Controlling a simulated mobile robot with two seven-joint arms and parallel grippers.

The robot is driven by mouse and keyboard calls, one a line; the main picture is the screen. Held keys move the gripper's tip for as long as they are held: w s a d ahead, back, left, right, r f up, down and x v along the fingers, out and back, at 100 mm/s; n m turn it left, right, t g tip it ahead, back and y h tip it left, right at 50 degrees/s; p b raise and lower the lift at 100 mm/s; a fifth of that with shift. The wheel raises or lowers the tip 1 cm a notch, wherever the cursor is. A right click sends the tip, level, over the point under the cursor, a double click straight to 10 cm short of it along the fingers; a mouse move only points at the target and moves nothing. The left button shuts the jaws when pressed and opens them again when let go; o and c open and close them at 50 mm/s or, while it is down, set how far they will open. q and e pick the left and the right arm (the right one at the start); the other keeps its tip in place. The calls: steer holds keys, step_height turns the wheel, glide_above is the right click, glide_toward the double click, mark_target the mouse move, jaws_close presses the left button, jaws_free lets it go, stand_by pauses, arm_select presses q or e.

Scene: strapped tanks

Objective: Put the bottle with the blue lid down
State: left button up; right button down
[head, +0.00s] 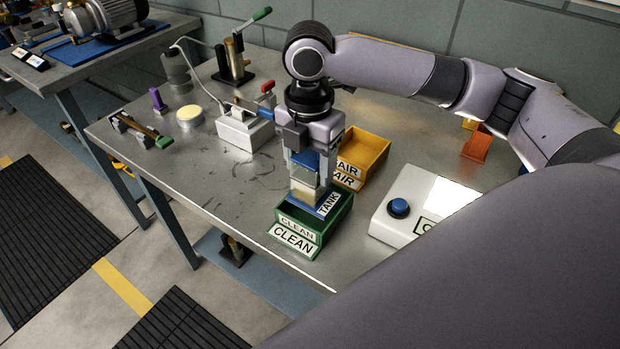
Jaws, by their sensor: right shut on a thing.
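My right gripper (306,165) points down over the green tray (290,234) marked CLEAN, in the middle of the head view. It is shut on the bottle (305,188), whose blue lid (303,158) shows between the fingers. The pale, beige body below is upright. A blue piece with a TANK label (328,203) is at the bottle's foot, within the green tray's outline. I cannot tell whether it belongs to the bottle, or whether the bottle touches the tray floor. My left gripper is not in view.
A white device (245,130) and several tools stand at left. The bench (220,185) is clear left of the green tray.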

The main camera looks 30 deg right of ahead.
mark_target(310, 180)
step_height(310, 180, down, 4)
stand_by(0.4)
steer(key=shift+c, duration=1.3)
jaws_free()
steer(key=shift+f, duration=0.15)
step_height(310, 180, up, 12)
steer(key=shift+r, duration=0.2)
